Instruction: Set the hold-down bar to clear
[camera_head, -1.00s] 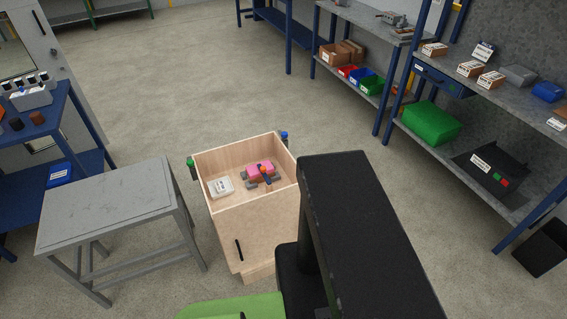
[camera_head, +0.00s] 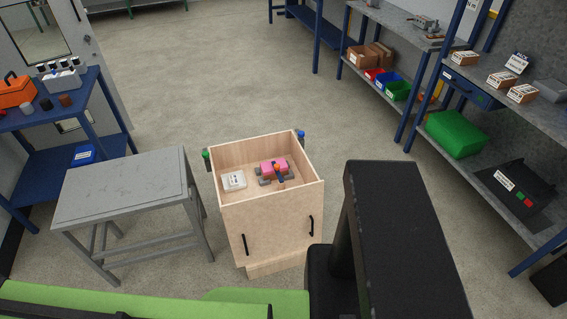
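A wooden cabinet (camera_head: 272,223) with an open top stands in the middle of the floor. Inside it is a pink block (camera_head: 273,166) on a grey clamp-like fixture (camera_head: 264,182). A small blue bar with an orange end (camera_head: 277,170) lies over the pink block; this may be the hold-down bar, but it is too small to tell its exact setting. A white labelled box (camera_head: 233,180) lies to the left of the fixture. My gripper is not in view; only black and green parts of my own body show in front.
A grey metal table (camera_head: 125,188) stands close to the left of the cabinet. Blue-framed shelving with a green bin (camera_head: 456,133) runs along the right. A blue workbench (camera_head: 75,105) stands at the left. Open floor lies behind the cabinet.

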